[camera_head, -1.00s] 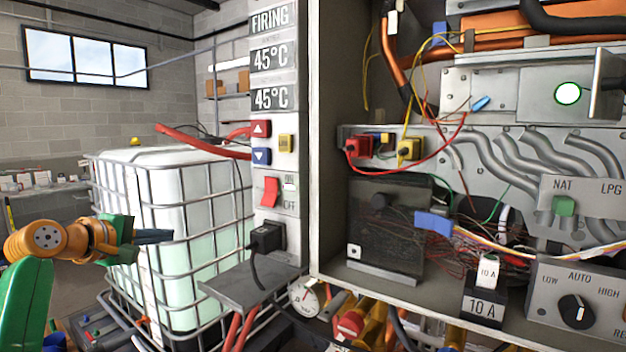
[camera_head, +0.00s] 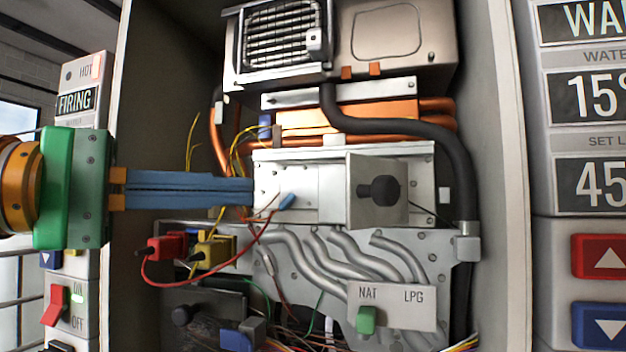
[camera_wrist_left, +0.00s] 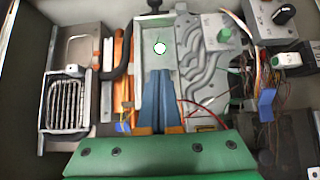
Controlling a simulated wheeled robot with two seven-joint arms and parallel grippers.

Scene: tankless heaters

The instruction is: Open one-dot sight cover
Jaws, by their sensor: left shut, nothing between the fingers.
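In the head view my left gripper (camera_head: 252,191) comes in from the left. Its long blue fingers are shut and empty, with tips by the left edge of the silver burner panel (camera_head: 320,185). A grey cover plate with a black knob (camera_head: 380,190) stands at the panel's right part. The sight glass does not show in the head view. The black knob (camera_wrist_left: 154,5) is at the top edge there. My right gripper is not in view.
Red and yellow connectors (camera_head: 190,248) with loose wires lie just below my fingers. A black hose (camera_head: 450,150) curves around the panel's right. Grey pipes (camera_head: 330,260) and a NAT/LPG switch plate (camera_head: 405,305) are below. Cabinet walls stand at both sides.

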